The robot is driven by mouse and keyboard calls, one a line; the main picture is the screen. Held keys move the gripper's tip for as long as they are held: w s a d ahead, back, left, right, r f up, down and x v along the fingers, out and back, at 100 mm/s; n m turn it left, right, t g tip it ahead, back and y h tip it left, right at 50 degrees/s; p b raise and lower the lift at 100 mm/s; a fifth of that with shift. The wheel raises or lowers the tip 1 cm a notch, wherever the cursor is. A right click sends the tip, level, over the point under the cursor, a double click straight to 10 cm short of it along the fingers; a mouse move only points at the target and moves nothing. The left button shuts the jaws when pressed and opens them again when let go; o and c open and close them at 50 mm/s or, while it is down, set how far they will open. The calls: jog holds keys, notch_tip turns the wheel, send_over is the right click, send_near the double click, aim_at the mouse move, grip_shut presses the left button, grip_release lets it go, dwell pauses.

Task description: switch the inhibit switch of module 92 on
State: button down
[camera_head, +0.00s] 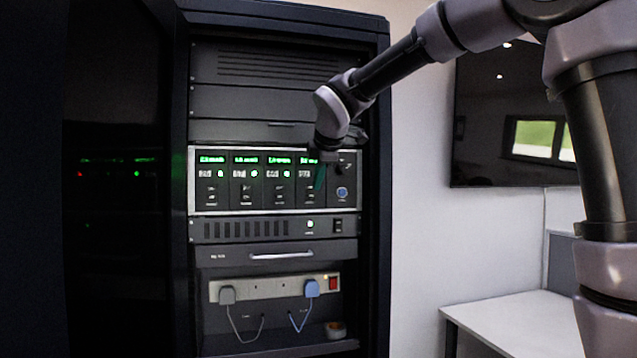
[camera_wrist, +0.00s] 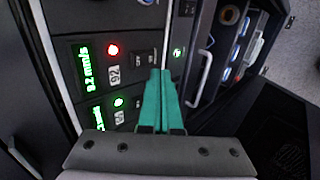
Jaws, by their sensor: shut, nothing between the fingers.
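Module 92 (camera_wrist: 97,66) shows in the wrist view with a green display, a lit red lamp and a white "92" label. Small dark switches (camera_wrist: 138,62) sit on its face, close to my fingertips; I cannot read which is the inhibit switch or its position. My gripper (camera_wrist: 160,73) has its teal fingers shut together and empty, pointing at the module's face. Whether they touch it I cannot tell. In the head view my gripper (camera_head: 320,180) is in front of the right part of the module row (camera_head: 265,205), hiding part of it.
A neighbouring module (camera_wrist: 118,103) has a lit green lamp. Below the row in the head view are a vented panel (camera_head: 245,230), a drawer handle (camera_head: 281,255) and a power strip (camera_head: 265,289) with plugs. The rack door (camera_head: 115,260) stands at left; a white desk (camera_head: 510,320) is at right.

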jog(key=v, duration=0.9)
jog(key=shift+r, duration=0.15)
jog(key=shift+s, duration=0.1)
